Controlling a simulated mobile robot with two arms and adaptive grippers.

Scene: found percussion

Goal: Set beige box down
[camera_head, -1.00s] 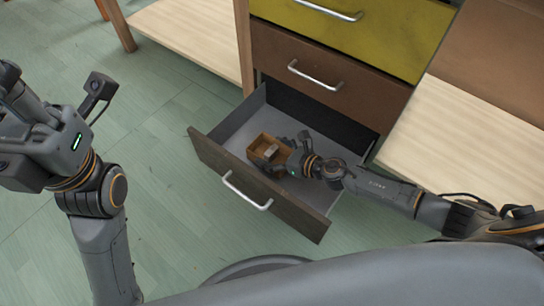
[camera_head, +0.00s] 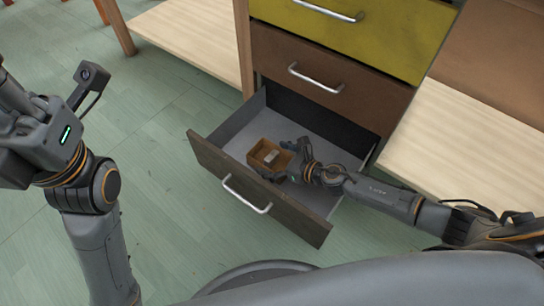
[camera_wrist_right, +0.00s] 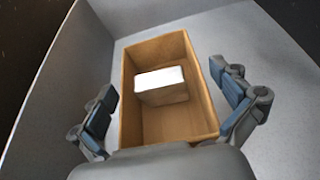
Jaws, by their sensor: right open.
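The small beige box (camera_head: 271,157) lies inside an open-topped brown wooden box (camera_head: 256,150) in the pulled-out drawer (camera_head: 240,141). In the right wrist view the beige box (camera_wrist_right: 163,90) has a brightly lit top and rests inside the brown box (camera_wrist_right: 208,125), apart from my fingers. My right gripper (camera_head: 288,162) is at the brown box's right side in the head view. In the wrist view my right gripper (camera_wrist_right: 168,108) is open, its fingers on either side of the brown box. My left gripper is at the left edge, its fingers not clear.
The drawer's front panel (camera_head: 250,190) has a metal handle (camera_head: 246,197). Above it are a closed brown drawer (camera_head: 340,82) and a yellow-green one (camera_head: 380,35). Pale wooden surfaces stand on both sides. Drawer floor is bare around the brown box.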

